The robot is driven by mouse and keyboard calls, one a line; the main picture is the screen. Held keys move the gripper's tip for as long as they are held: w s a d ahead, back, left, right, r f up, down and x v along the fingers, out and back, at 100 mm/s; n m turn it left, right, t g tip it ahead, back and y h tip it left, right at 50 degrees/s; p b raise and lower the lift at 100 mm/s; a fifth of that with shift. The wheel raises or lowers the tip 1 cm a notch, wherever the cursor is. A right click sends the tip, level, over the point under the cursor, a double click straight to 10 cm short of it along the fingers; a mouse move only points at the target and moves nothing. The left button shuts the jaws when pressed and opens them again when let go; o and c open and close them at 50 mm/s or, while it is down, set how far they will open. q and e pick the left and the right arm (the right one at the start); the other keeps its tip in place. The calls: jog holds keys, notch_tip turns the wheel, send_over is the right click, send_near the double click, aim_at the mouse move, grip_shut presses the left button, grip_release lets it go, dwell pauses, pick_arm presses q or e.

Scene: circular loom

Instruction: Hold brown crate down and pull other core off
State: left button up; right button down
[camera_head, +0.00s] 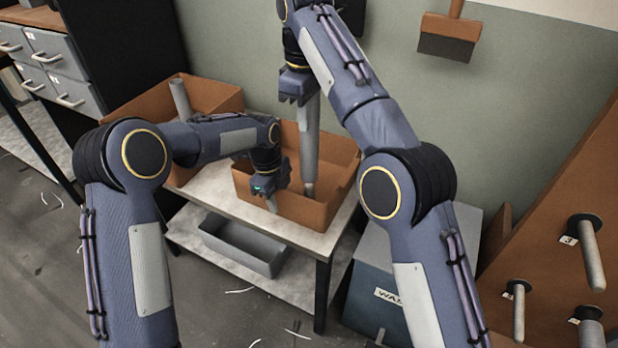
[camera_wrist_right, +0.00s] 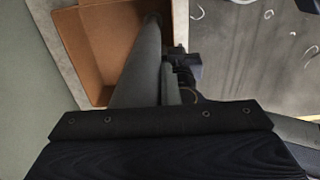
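The right-hand brown crate (camera_head: 338,155) stands on a small table. A long grey core (camera_head: 309,140) stands nearly upright in it, its narrower lower end inside the crate. My right gripper (camera_head: 300,98) is at the core's top and appears shut on it; the core (camera_wrist_right: 140,68) runs from the gripper down towards the crate (camera_wrist_right: 88,50) in the right wrist view. My left gripper (camera_head: 271,200) points down at the crate's front left wall, touching or very near it. Its finger gap is hidden. Another grey core (camera_head: 180,98) leans in the left-hand brown crate (camera_head: 215,98).
The table (camera_head: 215,190) has a lower shelf with a grey bin (camera_head: 240,245). A blue-grey waste box (camera_head: 375,285) stands to its right. A brown pegboard (camera_head: 560,210) with cores on pegs is at the far right. Drawers (camera_head: 50,60) stand at the left. Scraps litter the floor.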

pick_arm(q)
jog(key=r, duration=0.4)
jog(key=a+r, duration=0.1)
jog(key=r, duration=0.7)
jog(key=shift+w+a, duration=0.2)
jog(key=shift+w, duration=0.05)
